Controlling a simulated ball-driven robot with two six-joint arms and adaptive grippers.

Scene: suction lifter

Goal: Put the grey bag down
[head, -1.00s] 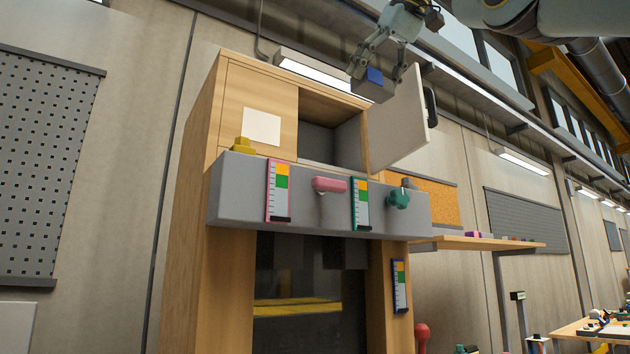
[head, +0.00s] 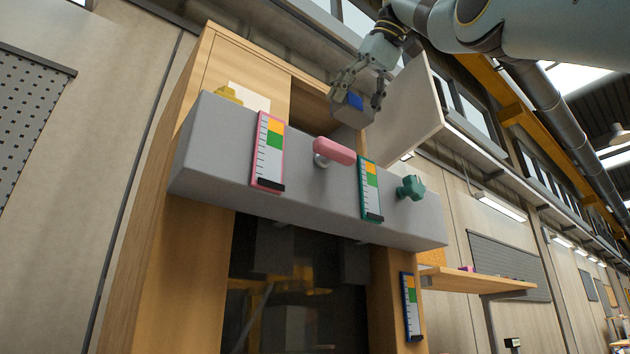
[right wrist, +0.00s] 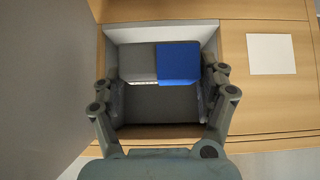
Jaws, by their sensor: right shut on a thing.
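The grey bag (head: 349,118) is a small grey block with a blue patch on it. My right gripper (head: 356,98) is shut on it, a finger on each side. In the head view it is high up at the open compartment (head: 308,105) of the wooden cabinet (head: 150,230). In the right wrist view the bag (right wrist: 138,62) shows between the fingers of the right gripper (right wrist: 163,90), over the grey-lined compartment opening (right wrist: 160,32). I cannot tell how deep inside it is, or whether it touches the floor. My left gripper is out of view.
The open door (head: 405,115) stands close to the right of my right gripper. Below the opening a grey beam (head: 215,150) carries a pink handle (head: 333,150), a green knob (head: 410,188) and coloured gauges (head: 268,150). A wooden shelf (head: 475,282) is at the right.

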